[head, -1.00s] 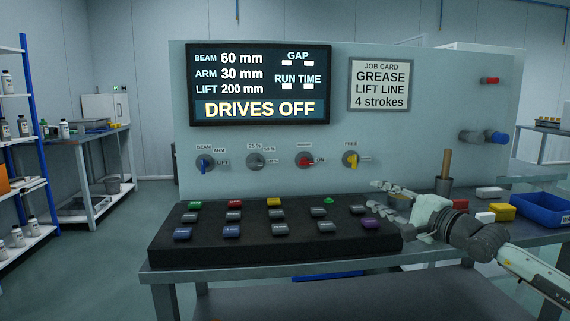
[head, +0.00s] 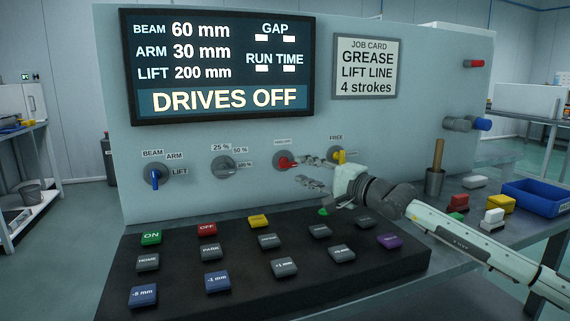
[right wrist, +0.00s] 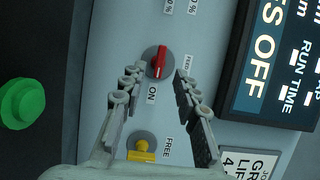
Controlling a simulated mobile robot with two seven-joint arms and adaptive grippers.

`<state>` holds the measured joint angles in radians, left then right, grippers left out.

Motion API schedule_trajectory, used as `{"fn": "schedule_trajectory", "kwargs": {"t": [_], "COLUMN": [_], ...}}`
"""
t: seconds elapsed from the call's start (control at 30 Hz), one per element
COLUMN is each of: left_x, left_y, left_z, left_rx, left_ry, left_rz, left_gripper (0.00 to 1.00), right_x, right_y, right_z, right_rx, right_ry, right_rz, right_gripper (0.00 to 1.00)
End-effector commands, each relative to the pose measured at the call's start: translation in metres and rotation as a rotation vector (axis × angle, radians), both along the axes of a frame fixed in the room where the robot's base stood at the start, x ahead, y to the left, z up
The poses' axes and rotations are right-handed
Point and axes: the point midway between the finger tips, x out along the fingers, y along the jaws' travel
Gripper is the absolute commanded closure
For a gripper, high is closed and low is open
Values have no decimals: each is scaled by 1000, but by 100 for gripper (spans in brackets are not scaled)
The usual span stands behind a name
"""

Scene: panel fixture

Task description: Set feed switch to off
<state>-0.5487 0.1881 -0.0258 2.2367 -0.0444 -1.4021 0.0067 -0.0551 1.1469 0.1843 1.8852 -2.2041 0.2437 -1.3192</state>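The feed switch (head: 285,162) is a red handle on a round grey dial on the upright panel. In the right wrist view the red handle (right wrist: 160,62) lies in line with the ON label, beside the FEED label. Its handle points right, toward ON. My right gripper (head: 308,172) is open and empty just right of the switch in the head view. In the right wrist view its fingertips (right wrist: 157,75) are spread to either side of the handle; contact cannot be told. The gripper hides the ON label in the head view. My left gripper is not in view.
A yellow switch (head: 338,156) marked FREE sits close right of the feed switch, behind my gripper. A grey switch (head: 224,165) and blue switch (head: 156,176) are to the left. A black button console (head: 200,265) stands below. The screen (head: 220,65) reads DRIVES OFF.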

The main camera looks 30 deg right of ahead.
Motion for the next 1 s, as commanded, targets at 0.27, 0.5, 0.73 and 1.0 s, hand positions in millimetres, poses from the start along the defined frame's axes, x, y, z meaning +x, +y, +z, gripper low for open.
{"fn": "schedule_trajectory", "kwargs": {"t": [0.27,0.5,0.73,1.0], "left_x": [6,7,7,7], "left_y": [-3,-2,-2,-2], "left_z": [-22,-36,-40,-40], "left_rx": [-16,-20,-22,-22], "left_ry": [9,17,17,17], "left_rz": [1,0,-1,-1], "left_gripper": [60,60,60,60], "right_x": [34,56,63,63], "right_y": [5,9,10,10], "right_z": [4,3,1,0], "right_rx": [3,2,0,0], "right_ry": [-4,-2,1,1], "right_rz": [0,0,1,1], "right_gripper": [69,69,69,76]}}
